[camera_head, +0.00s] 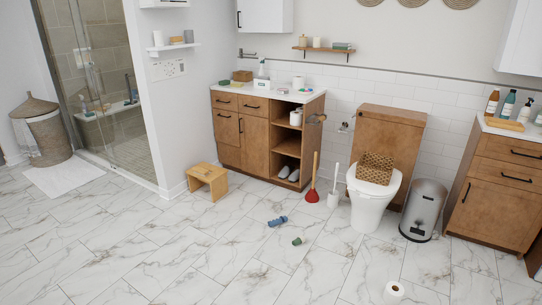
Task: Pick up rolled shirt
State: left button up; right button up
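A small blue bundle (277,221) lies on the marble-tiled floor near the middle of the room. It looks like rolled cloth. A smaller dark green object (297,241) lies on the floor just below and to the right of it, apart from it. It may also be a roll; it is too small to tell which of the two is the rolled shirt. Neither of my grippers is in view.
A wooden stool (208,181), a red plunger (312,193), a toilet (374,199) and a grey bin (423,211) stand behind the floor items. A paper roll (394,292) lies at the front right. The front-left floor is clear.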

aim_at(280, 219)
jog(key=i+j+u, duration=0.1)
jog(key=i+u, duration=0.35)
jog(key=i, duration=2)
